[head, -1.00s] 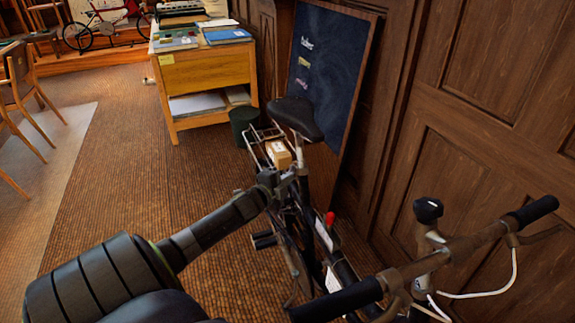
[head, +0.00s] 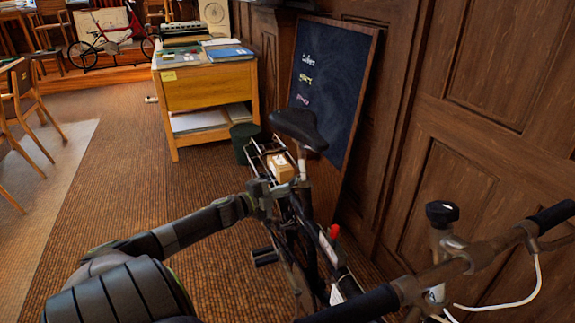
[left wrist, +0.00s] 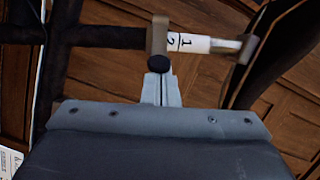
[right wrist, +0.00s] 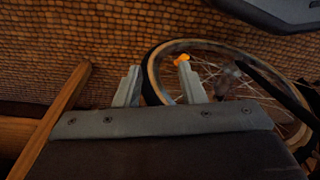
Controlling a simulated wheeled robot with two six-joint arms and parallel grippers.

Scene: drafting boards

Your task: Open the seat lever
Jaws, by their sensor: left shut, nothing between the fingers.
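A black bicycle stands in front of me, with its saddle (head: 298,128) on a pale seat post (head: 302,165). My left gripper (head: 280,191) is at the frame just below the seat post. In the left wrist view its fingers (left wrist: 160,88) are shut and empty.
Handlebars with a black grip (head: 352,304) cross the near right. A cardboard box (head: 280,167) sits on the rear rack. A dark bin (head: 243,140) and wooden desk (head: 207,88) stand behind. A chalkboard (head: 333,75) leans against panelling at right.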

